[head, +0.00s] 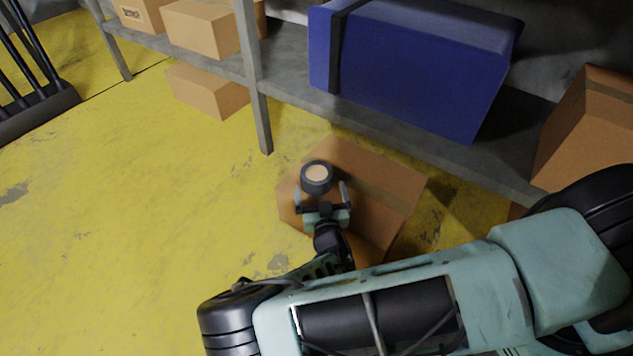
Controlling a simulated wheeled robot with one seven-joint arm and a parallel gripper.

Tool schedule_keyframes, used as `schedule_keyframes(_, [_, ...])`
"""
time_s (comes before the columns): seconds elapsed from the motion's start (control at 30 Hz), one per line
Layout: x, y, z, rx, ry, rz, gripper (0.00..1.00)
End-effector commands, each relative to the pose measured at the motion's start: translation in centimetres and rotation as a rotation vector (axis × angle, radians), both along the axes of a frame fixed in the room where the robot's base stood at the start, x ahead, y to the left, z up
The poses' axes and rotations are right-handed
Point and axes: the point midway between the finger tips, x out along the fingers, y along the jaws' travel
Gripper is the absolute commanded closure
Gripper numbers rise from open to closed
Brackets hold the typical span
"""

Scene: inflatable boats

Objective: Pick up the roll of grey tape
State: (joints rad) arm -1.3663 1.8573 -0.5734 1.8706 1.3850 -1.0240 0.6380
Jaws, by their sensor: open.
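The roll of grey tape (317,190) is a dark grey ring with a tan core. It appears to lie on top of a brown cardboard box (385,185) near the box's left edge. My gripper (322,188) is open, with one finger to the left and one to the right of the roll's near side. I cannot tell whether the fingers touch the roll. My wrist and arm hide the near part of the box.
A grey metal shelf (415,140) with an upright post (252,75) stands behind the box. It holds a large blue case (410,70) and cardboard boxes (202,27). Another carton (208,91) sits below the shelf.

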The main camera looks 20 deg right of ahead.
Motion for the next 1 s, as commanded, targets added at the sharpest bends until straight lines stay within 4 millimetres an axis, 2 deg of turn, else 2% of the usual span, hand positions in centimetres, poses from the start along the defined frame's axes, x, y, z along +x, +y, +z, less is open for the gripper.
schedule_keyframes(0.17, [1.4, -0.2, -0.4, -0.001, -0.002, 0.0, 0.0])
schedule_keyframes(0.43, [4.8, -0.8, -0.3, 0.0, -0.001, -0.001, 0.0])
schedule_keyframes(0.73, [5.3, -0.9, 0.0, 0.0, 0.0, -0.001, 0.0])
schedule_keyframes(0.77, [5.3, -0.9, 0.0, 0.0, 0.0, -0.001, 0.06])
schedule_keyframes(0.9, [5.3, -0.9, 0.0, 0.0, 0.0, -0.001, 0.44])
schedule_keyframes(0.93, [5.3, -0.9, 0.0, 0.0, 0.0, -0.001, 0.47])
schedule_keyframes(1.0, [5.3, -0.9, 0.0, 0.0, -0.001, -0.001, 0.47])
